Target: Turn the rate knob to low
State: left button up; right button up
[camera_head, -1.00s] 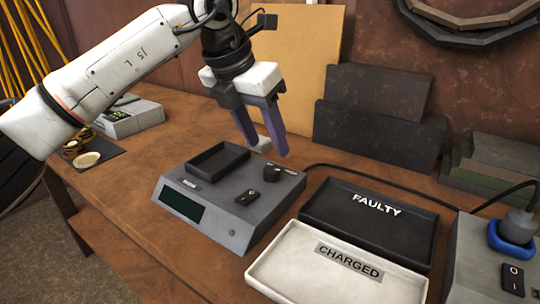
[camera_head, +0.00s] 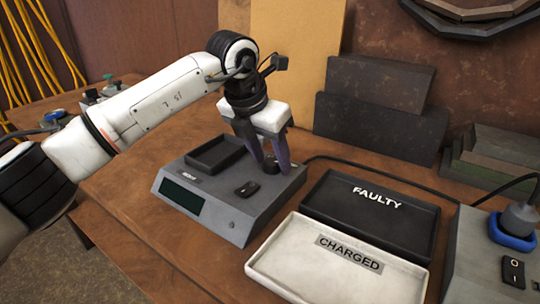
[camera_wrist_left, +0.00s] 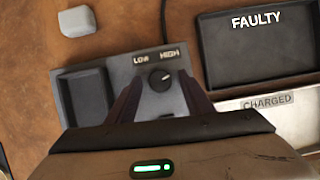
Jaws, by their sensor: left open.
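The rate knob (camera_wrist_left: 160,81) is a small round black dial with a white pointer mark. It sits on the top of a grey charger box (camera_head: 245,223). In the left wrist view the LOW label (camera_wrist_left: 141,60) is up and left of it and the HIGH label (camera_wrist_left: 170,53) is up and right; the pointer mark aims towards HIGH. My left gripper (camera_head: 272,165) is open and points down, with its purple fingers on either side of the knob. In the head view the fingers partly hide the knob (camera_head: 270,167). Whether they touch it is unclear. My right gripper is out of view.
The charger box has an empty dark tray (camera_head: 203,163), a black rocker switch (camera_head: 246,189) and a dark display (camera_head: 180,196). To the right are a black FAULTY tray (camera_head: 419,236) and a white CHARGED tray (camera_head: 290,288). A black cable (camera_head: 350,160) runs behind.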

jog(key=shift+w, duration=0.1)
pick_arm(q)
jog(key=shift+c, duration=1.1)
jog(key=c, duration=0.8)
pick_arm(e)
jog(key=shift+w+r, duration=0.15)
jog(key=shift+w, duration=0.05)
